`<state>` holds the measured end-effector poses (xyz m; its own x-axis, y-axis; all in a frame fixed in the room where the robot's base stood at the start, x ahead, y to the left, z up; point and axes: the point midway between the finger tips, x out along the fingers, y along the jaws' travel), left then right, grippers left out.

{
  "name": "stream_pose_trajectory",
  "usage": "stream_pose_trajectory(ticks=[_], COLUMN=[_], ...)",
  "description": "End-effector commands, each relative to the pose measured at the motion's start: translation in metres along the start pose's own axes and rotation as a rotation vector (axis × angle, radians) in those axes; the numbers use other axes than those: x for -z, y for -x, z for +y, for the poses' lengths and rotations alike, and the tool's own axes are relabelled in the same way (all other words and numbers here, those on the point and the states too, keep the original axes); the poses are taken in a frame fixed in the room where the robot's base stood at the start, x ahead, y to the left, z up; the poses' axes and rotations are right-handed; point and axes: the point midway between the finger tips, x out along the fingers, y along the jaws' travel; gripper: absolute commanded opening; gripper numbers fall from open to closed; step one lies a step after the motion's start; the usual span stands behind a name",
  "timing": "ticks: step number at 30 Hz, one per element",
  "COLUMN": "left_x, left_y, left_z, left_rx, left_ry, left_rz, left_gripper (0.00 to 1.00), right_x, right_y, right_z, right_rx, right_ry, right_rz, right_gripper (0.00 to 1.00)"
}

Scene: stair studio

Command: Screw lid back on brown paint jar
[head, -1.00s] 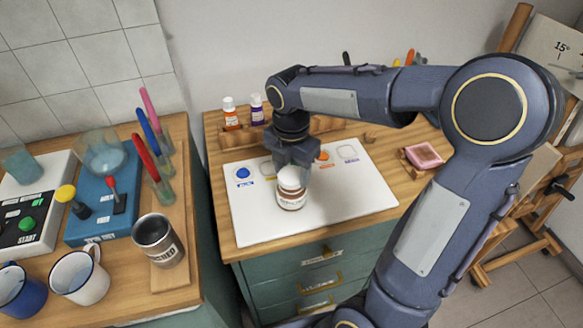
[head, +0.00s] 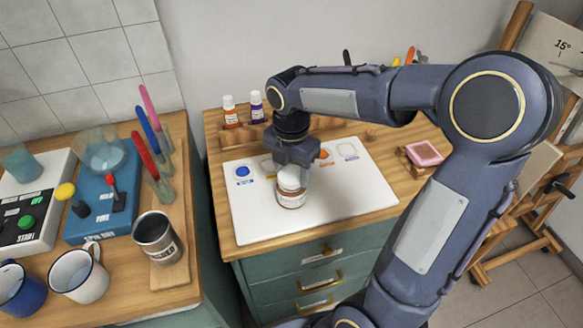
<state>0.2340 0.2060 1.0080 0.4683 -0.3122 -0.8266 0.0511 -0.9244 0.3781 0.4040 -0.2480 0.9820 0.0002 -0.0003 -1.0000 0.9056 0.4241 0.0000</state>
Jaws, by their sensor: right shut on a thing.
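The brown paint jar (head: 291,198) stands upright on the white board on the right-hand cabinet. It has a white label band and a pale lid (head: 291,177) at its top. My right gripper (head: 292,166) points down over the jar and is shut on the lid. The fingers partly hide the lid, so I cannot tell how far it is seated on the jar. My left gripper is not in view.
The white board (head: 340,205) has blue, orange and other colour spots. An orange bottle (head: 231,112) and a purple bottle (head: 257,107) stand behind it. A pink sponge-like block (head: 424,153) lies at right. Mugs and a metal cup (head: 157,238) stand on the left counter.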

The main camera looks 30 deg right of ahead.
Motion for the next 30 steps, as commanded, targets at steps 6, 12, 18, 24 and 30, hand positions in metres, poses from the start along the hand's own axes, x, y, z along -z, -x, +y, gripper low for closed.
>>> stream_pose_trajectory(ticks=[6,12,18,24,30], left_x=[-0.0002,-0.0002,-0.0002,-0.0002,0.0], left_y=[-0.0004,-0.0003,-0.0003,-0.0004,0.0], left_z=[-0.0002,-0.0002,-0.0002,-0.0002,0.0], left_rx=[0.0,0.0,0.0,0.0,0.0], left_ry=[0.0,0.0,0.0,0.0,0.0], left_rz=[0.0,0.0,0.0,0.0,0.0], left_gripper=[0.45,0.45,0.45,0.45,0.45], right_x=[0.0,-0.0001,-0.0001,-0.0001,-0.0001], right_y=[-0.0017,-0.0015,-0.0015,-0.0015,-0.0011], right_z=[0.0001,0.0001,0.0001,0.0001,0.0], right_rx=[0.0,0.0,0.0,0.0,0.0], right_ry=[0.0,0.0,0.0,0.0,0.0], right_rz=[0.0,0.0,0.0,0.0,0.0], right_gripper=[0.33,0.77,0.79,0.94,0.94])
